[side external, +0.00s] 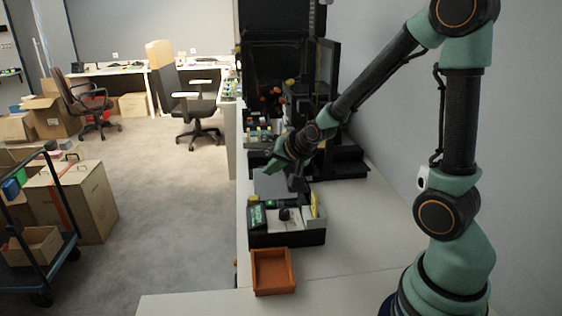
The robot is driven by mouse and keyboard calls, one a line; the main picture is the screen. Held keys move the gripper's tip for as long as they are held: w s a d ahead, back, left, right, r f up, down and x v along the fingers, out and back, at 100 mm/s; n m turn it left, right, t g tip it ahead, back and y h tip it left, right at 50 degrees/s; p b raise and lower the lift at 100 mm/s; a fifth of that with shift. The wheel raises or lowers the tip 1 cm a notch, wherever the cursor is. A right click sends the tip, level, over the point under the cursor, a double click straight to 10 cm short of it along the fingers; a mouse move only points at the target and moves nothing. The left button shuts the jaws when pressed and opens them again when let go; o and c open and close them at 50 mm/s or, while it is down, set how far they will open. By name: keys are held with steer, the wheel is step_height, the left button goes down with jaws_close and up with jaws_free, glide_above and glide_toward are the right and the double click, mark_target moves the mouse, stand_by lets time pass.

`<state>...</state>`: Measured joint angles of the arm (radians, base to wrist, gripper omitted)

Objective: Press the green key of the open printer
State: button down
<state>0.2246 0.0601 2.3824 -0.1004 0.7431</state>
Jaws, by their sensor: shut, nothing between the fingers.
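A tall black machine (283,45) with an open door (327,75) stands at the back of the bench. A low black device (287,238) is nearer, with a green-marked panel (257,217) at its left and a dark knob (284,214) on a pale top. I cannot tell for sure which of the two is the open printer. The green key is too small to make out. My gripper (284,166) is shut and empty, pointing down and left. In the picture it is just above the low device's grey rear part (270,185), touching nothing that I can make out.
An orange-brown open tray (272,291) sits in front of the low device. A yellow piece (316,205) stands up at that device's right. Small coloured items (262,137) crowd the bench behind my gripper. The bench front (200,302) is bare.

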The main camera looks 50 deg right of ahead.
glide_above(272, 209)
steer(key=shift+f, duration=3.45)
steer(key=shift+f, duration=0.1)
steer(key=shift+f, duration=0.35)
steer(key=shift+f, duration=0.5)
steer(key=shift+r, duration=0.95)
steer(key=shift+r, duration=2.5)
steer(key=shift+a, duration=0.1)
